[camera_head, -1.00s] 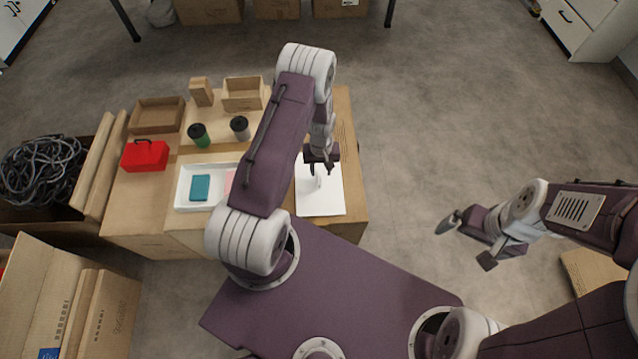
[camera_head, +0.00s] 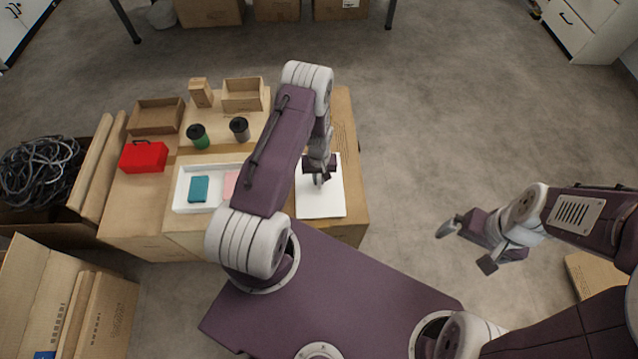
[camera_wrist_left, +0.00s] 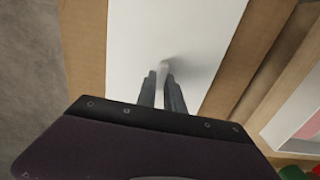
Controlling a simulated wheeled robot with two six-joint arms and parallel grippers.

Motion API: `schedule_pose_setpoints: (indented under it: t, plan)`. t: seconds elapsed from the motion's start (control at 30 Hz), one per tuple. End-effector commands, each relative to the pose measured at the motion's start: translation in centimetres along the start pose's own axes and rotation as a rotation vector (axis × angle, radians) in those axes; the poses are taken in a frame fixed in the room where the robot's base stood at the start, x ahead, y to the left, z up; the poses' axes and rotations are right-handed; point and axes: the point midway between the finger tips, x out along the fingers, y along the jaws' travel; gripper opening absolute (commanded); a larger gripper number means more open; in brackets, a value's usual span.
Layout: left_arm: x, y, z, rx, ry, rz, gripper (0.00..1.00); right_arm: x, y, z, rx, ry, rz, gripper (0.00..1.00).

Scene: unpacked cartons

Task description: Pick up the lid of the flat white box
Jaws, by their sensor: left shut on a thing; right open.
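The lid (camera_head: 322,204) is a flat white panel lying on the cartons at the right end of the work surface. It also shows in the left wrist view (camera_wrist_left: 150,30), where a small upright white handle (camera_wrist_left: 164,68) stands on it. My left gripper (camera_head: 319,183) is over the lid, its fingers (camera_wrist_left: 162,80) shut on the handle. The open white box (camera_head: 182,205) stands to the left, with a teal item (camera_head: 199,189) and a pink item (camera_head: 230,184) inside, partly hidden by my left arm. My right gripper (camera_head: 466,243) is open and empty above the floor at right.
Two dark-lidded cups, green (camera_head: 198,137) and grey (camera_head: 240,129), stand behind the white box. A red case (camera_head: 144,157), a carton tray (camera_head: 156,116) and an open carton (camera_head: 243,95) are also there. A box of cables (camera_head: 40,172) is far left.

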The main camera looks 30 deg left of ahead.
Motion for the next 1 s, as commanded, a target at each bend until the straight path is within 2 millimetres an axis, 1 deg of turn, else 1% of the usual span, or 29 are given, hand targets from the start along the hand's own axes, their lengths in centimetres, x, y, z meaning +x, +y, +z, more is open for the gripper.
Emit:
schedule_pose_setpoints:
  t: [0.17,0.27,0.37,0.47,0.5,0.8,0.9,1.0]
  plan:
    - [-0.2,0.0,0.0,0.0,0.001,0.0,0.0,-0.1,0.0,0.0,0.0,0.0,0.0,1.0]
    - [-1.0,0.0,-0.1,0.0,0.002,0.001,0.0,-0.4,0.0,0.0,0.0,0.0,0.0,1.0]
    - [-2.5,0.0,-0.1,0.0,0.003,0.001,0.0,-0.9,0.0,-0.1,0.0,0.0,0.0,1.0]
    - [-4.7,0.0,-0.1,0.0,0.003,0.001,0.0,-1.6,0.0,-0.2,0.0,0.0,0.0,1.0]
    - [-5.1,0.3,0.9,0.003,-0.001,-0.001,0.0,-1.8,0.0,-0.2,0.0,0.0,0.0,1.0]
    - [-9.1,2.2,7.8,0.005,-0.001,-0.001,0.0,-3.4,-0.1,-0.3,0.0,0.0,0.0,1.0]
    - [-10.1,2.6,9.5,0.004,0.0,-0.001,0.0,-3.6,-0.1,-0.4,0.0,0.0,0.0,1.0]
    - [-10.7,2.9,10.6,0.003,0.0,0.0,0.0,-3.7,-0.1,-0.4,0.0,0.0,0.0,1.0]
